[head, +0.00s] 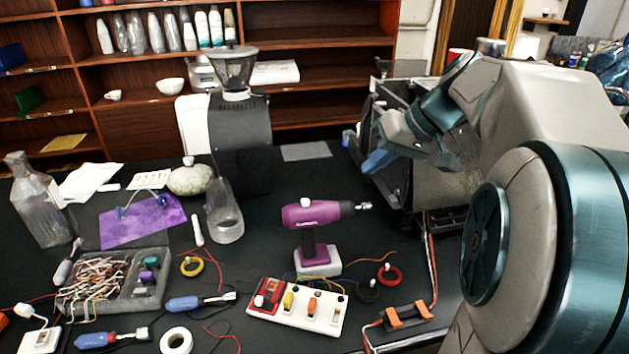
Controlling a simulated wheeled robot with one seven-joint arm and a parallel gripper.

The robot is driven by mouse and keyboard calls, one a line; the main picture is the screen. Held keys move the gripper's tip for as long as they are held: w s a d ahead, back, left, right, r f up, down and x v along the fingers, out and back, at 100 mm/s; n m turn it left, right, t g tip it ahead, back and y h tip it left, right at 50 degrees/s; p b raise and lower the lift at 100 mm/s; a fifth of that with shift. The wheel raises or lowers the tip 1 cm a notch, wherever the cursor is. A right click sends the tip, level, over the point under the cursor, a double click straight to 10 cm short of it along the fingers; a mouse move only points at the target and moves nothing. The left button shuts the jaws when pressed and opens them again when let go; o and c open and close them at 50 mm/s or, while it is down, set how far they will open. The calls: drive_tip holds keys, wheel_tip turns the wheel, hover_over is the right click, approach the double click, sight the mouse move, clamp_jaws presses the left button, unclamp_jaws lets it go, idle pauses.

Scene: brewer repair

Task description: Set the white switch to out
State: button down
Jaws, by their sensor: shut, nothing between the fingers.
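A white switch panel (291,318) lies on the black table, front of centre, with a row of coloured switches. A small white switch (337,313) appears at its right end, beside an orange switch (312,305) and a yellow switch (288,300). A red block with a pale knob (260,300) is at the left end. I cannot tell which way the white switch is set. My gripper (375,162) is shut and empty, raised at the upper right, well above and behind the panel and touching nothing I can see.
A purple drill (318,215) stands just behind the panel. Red tape (389,275) and an orange clamp-like part (406,316) lie to its right with loose wires. Screwdrivers and a grey parts tray (150,292) are to the left. A coffee brewer (240,135) stands at the back.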

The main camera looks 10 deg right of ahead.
drive_tip(key=p, duration=0.1)
approach(311, 203)
drive_tip(key=f, duration=0.1)
drive_tip(key=w+d+f, duration=0.1)
drive_tip(key=w+f, duration=0.1)
drive_tip(key=f, duration=0.1)
drive_tip(key=shift+d, duration=0.3)
drive_tip(key=a+p, duration=0.1)
drive_tip(key=a, duration=0.2)
drive_tip(key=shift+w+a+f+p, duration=0.1)
drive_tip(key=shift+a+f+p, duration=0.1)
drive_tip(key=shift+p, duration=0.15)
drive_tip(key=shift+a, duration=0.35)
